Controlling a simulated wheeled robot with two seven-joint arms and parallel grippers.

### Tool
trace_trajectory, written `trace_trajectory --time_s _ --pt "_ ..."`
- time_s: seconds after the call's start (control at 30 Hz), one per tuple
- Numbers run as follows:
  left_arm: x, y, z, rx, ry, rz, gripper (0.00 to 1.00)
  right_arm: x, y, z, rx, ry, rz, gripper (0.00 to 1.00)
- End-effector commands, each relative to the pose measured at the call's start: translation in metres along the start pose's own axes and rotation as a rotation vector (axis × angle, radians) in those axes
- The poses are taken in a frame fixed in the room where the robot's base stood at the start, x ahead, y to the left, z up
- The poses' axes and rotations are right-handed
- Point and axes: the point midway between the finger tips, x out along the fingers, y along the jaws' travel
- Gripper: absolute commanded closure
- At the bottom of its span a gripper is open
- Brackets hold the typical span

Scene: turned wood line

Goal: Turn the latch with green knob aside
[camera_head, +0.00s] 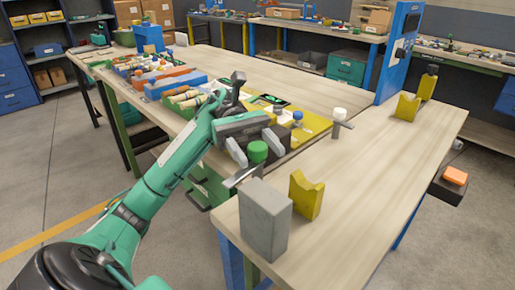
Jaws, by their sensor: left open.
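The green knob (257,151) stands on a flat metal latch bar (243,174) near the left edge of the wooden workbench, behind a grey block. My left gripper (256,150) is open, with one finger on each side of the green knob. Whether the fingers touch the knob cannot be told. A second latch with a white knob (340,114) stands farther back on the bench, apart from the gripper. My right gripper is not in view.
The grey block (264,220) and a yellow V-shaped rest (306,194) stand close in front of the green knob. More yellow rests (407,106) stand at the far right. A blue upright panel (399,50) rises at the back. The bench's right half is clear.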

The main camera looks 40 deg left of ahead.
Motion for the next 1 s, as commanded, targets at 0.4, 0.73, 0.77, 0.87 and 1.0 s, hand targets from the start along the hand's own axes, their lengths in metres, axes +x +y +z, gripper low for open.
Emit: trace_trajectory --time_s 0.4,0.73,0.77,0.87,1.0 --pt "-0.056 0.001 0.000 0.001 -0.001 0.002 0.47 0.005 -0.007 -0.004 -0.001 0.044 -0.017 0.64" --pt "-0.076 0.000 0.000 0.001 -0.001 0.001 0.47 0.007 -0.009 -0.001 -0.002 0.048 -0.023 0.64" --pt "-0.075 0.000 0.000 0.001 -0.001 0.001 0.47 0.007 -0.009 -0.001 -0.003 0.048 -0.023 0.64" --pt "-0.075 0.000 0.000 0.001 0.000 0.001 0.47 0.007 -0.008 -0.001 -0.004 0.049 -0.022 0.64" --pt "-0.075 0.001 0.001 0.000 -0.002 0.003 0.48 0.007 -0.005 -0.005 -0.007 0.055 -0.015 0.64"
